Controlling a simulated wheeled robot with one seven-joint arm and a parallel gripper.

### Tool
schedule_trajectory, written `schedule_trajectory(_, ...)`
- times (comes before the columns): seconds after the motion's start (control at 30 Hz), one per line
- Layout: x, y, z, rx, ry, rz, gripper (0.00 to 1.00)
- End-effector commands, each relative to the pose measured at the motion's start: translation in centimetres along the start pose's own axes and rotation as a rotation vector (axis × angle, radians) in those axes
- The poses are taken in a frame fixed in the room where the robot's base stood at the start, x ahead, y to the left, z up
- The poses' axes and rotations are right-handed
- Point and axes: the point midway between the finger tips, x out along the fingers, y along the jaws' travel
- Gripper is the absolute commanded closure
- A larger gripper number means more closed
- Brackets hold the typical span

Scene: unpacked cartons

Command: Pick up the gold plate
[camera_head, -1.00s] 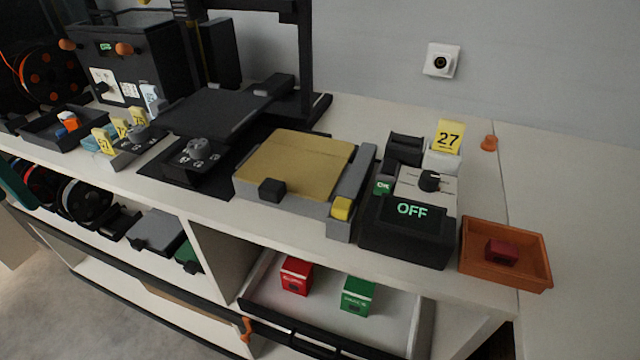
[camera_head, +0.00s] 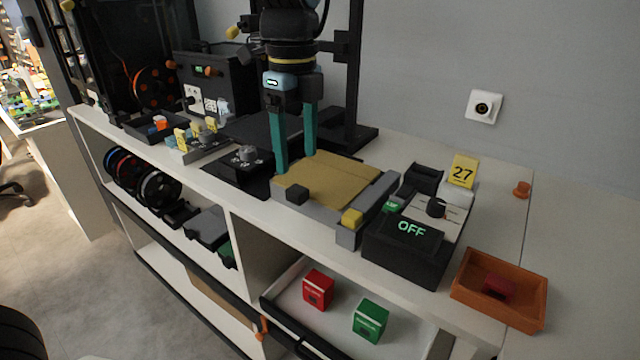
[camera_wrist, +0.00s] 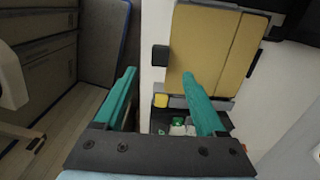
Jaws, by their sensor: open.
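The gold plate (camera_head: 335,182) lies flat on a grey stand (camera_head: 375,215) at the front of the bench. A dark block (camera_head: 297,195) is at its front edge and a yellow block (camera_head: 352,217) at the stand's near corner. My gripper (camera_head: 294,160) points down over the plate's left end, open, with its teal fingers apart. In the wrist view the plate (camera_wrist: 205,45) shows ahead, with one finger overlapping it and the other out over the bench's side. I cannot tell whether a finger touches it. A dark seam runs across the plate.
A black box reading OFF (camera_head: 405,245) and an orange tray (camera_head: 500,290) stand to the right. A printer frame (camera_head: 352,90) is behind my gripper. An open drawer (camera_head: 345,320) below holds a red box (camera_head: 318,289) and a green box (camera_head: 370,320).

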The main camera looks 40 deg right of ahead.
Motion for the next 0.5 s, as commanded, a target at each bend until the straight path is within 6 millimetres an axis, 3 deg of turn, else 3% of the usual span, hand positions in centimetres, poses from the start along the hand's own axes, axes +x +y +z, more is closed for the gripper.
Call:
schedule_trajectory(0.27,2.2,0.1,0.1,-0.002,-0.001,0.002,0.28)
schedule_trajectory(0.5,5.7,0.1,0.2,-0.002,0.000,0.003,0.28)
